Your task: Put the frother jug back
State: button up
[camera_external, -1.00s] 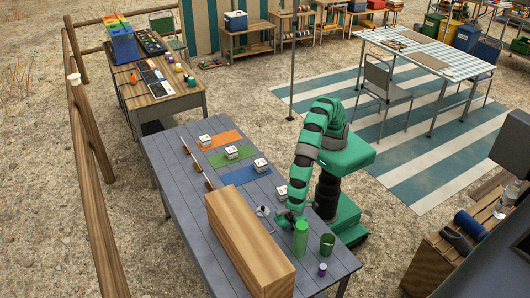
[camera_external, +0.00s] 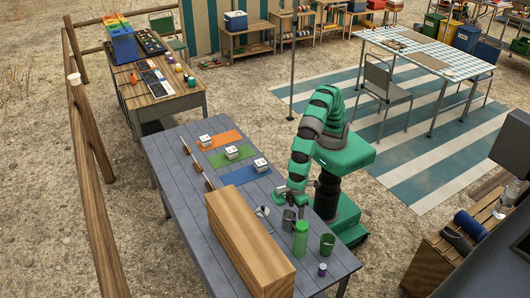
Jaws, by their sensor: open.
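A small grey metal vessel, which looks like the frother jug (camera_external: 288,220), stands on the grey plank table (camera_external: 185,185). It is beside the long wooden box (camera_external: 243,245) and just behind the green bottle (camera_external: 300,239). My gripper (camera_external: 298,207) is open, close above and to the right of the jug. The fingers are small and dark here, so I cannot tell whether they touch the jug.
A dark green cup (camera_external: 327,244) and a small purple-labelled jar (camera_external: 322,270) stand near the bottle. The table's left end is mostly clear.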

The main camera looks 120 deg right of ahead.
jog(key=w+d+r+t+y, duration=0.1)
jog(key=w+d+r+t, duration=0.15)
jog(key=d+r, duration=0.55)
jog(key=w+d+r+t, duration=0.2)
jog(key=w+d+r, duration=0.15)
jog(key=r, duration=0.85)
jog(key=w+d+r+t+y, duration=0.1)
jog(key=w+d+r+t, duration=0.2)
jog(key=d+r, duration=0.5)
jog(key=s+d+r+t, duration=0.2)
jog(key=s+d+r, duration=0.2)
jog(key=r, duration=0.6)
jog(key=s+d+r+t+h, duration=0.1)
jog(key=s+d+r+t, duration=0.2)
jog(key=d+r, duration=0.3)
jog(key=s+d+r+t+h, duration=0.1)
jog(key=s+d+r+t, duration=0.2)
jog(key=r, duration=1)
jog(key=s+d, duration=0.2)
jog(key=shift+s+d+r+n, duration=0.3)
jog(key=shift+s, duration=0.05)
